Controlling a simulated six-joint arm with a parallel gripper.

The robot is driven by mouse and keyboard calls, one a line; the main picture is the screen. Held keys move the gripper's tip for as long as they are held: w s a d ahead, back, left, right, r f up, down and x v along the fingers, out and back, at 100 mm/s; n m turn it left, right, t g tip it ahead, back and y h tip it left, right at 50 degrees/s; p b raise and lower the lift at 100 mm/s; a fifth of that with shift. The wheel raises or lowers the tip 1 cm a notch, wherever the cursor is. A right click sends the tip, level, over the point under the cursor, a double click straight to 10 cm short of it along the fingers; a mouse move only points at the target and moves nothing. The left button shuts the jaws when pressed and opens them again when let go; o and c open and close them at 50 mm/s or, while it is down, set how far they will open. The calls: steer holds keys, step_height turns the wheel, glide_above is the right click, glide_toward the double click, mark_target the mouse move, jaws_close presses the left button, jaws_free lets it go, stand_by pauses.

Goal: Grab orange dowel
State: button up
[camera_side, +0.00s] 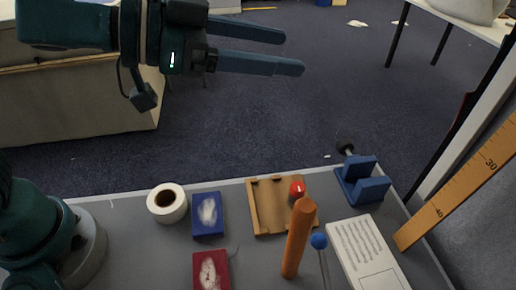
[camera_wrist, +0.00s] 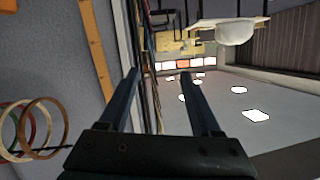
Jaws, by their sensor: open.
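The orange dowel (camera_side: 299,238) stands upright, slightly tilted in the side view, on the grey table near its front. My gripper (camera_side: 294,54) is raised well above the table and points to the right, with its two long dark fingers apart and nothing between them. The open fingers also show in the wrist view (camera_wrist: 162,75), facing out into the room. The dowel is not seen in the wrist view.
Close around the dowel are a wooden tray (camera_side: 255,207), a blue-topped pin (camera_side: 319,241), a white printed card (camera_side: 367,255) and a red box (camera_side: 211,270). A blue box (camera_side: 208,214), tape roll (camera_side: 167,203), blue vise-like block (camera_side: 362,183) and ruler (camera_side: 470,180) lie farther out.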

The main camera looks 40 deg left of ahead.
steer(key=s+d+f+m+g+h, duration=0.2)
steer(key=s+d+m+g+h, duration=0.15)
steer(key=d, duration=0.25)
steer(key=m+g+h, duration=0.1)
steer(key=m+g, duration=0.2)
steer(key=g, duration=0.3)
glide_above(295, 247)
steer(key=a, duration=0.2)
step_height(295, 247, down, 4)
steer(key=r, duration=0.1)
steer(key=w+d+f, duration=0.1)
steer(key=d+f, duration=0.3)
steer(key=f, duration=0.5)
steer(key=shift+w+d+f+n, duration=0.25)
steer(key=shift+w+f+n, duration=0.1)
steer(key=shift+w+f, duration=0.05)
steer(key=shift+t, duration=0.25)
jaws_close()
